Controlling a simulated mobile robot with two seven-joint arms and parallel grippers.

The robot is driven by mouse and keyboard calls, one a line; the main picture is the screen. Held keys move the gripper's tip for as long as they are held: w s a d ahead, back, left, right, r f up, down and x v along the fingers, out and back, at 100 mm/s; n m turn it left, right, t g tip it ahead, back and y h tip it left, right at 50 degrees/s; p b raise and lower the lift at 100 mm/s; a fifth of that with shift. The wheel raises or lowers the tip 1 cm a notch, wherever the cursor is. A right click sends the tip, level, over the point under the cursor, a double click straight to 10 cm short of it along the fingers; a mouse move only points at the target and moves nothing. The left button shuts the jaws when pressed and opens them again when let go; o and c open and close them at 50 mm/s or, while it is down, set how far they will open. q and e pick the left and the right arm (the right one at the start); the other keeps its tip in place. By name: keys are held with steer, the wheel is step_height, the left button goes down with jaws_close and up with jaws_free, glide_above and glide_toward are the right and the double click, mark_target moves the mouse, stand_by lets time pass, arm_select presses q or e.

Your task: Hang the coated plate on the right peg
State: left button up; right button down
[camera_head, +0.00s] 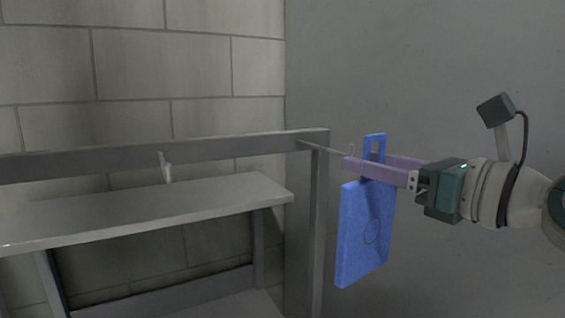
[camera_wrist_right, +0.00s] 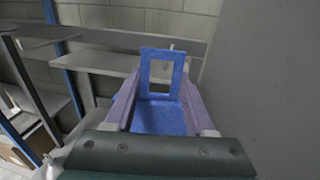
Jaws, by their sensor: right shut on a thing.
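The coated plate (camera_head: 365,235) is blue, with a rectangular slot in its narrow top tab and a faint circle on its face. My right gripper (camera_head: 362,170) is shut on the plate just below the slot and holds it upright in the air. In the right wrist view the plate (camera_wrist_right: 160,115) lies between the purple fingers. The right peg (camera_head: 325,147) is a thin rod with an upturned tip, sticking out from the right end of the grey rail. Its tip is close to the plate's tab; I cannot tell whether it is in the slot. My left gripper is not in view.
Another peg (camera_head: 166,167) sticks out from the rail further left. A grey shelf (camera_head: 150,208) stands below the rail (camera_head: 200,149), with an upright post (camera_head: 317,235) at its right end. A plain grey wall (camera_head: 440,60) is behind my right arm.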

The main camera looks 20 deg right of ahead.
steer(key=shift+w+r, duration=0.1)
steer(key=shift+w, duration=0.3)
stand_by(0.4)
steer(key=shift+w, duration=0.15)
steer(key=shift+x, duration=1)
steer(key=shift+d, duration=0.1)
steer(key=shift+w, duration=0.1)
